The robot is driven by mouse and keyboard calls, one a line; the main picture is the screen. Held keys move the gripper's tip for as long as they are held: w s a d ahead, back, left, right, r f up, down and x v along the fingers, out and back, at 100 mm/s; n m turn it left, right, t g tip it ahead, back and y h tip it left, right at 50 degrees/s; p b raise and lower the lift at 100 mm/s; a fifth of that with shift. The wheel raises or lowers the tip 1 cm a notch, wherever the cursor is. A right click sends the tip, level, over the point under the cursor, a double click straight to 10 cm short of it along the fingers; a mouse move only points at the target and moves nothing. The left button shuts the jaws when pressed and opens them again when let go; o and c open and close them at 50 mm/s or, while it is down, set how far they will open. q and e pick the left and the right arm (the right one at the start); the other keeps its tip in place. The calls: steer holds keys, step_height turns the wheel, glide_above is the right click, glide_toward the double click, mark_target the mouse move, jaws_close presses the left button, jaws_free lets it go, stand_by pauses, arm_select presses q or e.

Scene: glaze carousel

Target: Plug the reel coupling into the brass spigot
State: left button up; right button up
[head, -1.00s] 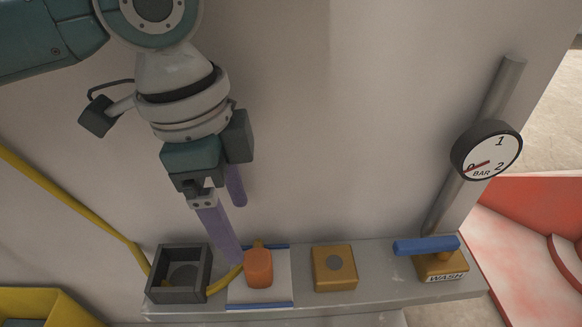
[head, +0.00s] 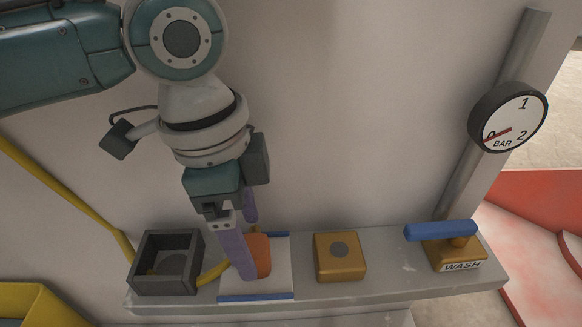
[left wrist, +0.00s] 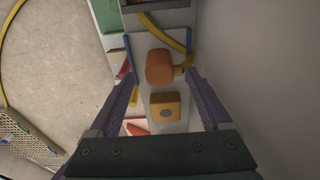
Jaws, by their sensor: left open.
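The reel coupling is an orange cylinder (head: 262,256) on the end of a yellow hose, standing on a white pad (head: 275,284) with blue edges. My left gripper (head: 248,250) is open above the pad. One purple finger covers the coupling's left part in the head view; the other is partly hidden behind it. In the left wrist view the coupling (left wrist: 160,68) lies between the open fingers, with gaps showing on both sides. A brass-coloured block (head: 339,268) with a grey round face, apparently the spigot, sits right of the pad. My right gripper is not in view.
A dark grey open box (head: 137,272) stands left of the pad. A brass WASH valve with a blue lever (head: 440,231) is at the shelf's right end, near a pressure gauge (head: 508,117) on a pipe. The wall rises behind the shelf (head: 390,275).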

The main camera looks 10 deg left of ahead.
mark_target(252, 244)
arm_select(q)
steer(key=f, duration=0.1)
steer(key=f+b, duration=0.1)
steer(key=f, duration=0.1)
steer(key=shift+d+f+b, duration=0.15)
steer(key=shift+d+b, duration=0.1)
steer(key=shift+b, duration=0.15)
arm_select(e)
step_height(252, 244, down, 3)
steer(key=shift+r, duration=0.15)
arm_select(q)
steer(key=shift+c, duration=0.4)
jaws_close()
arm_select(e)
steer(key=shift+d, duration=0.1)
arm_select(q)
steer(key=shift+r, duration=0.2)
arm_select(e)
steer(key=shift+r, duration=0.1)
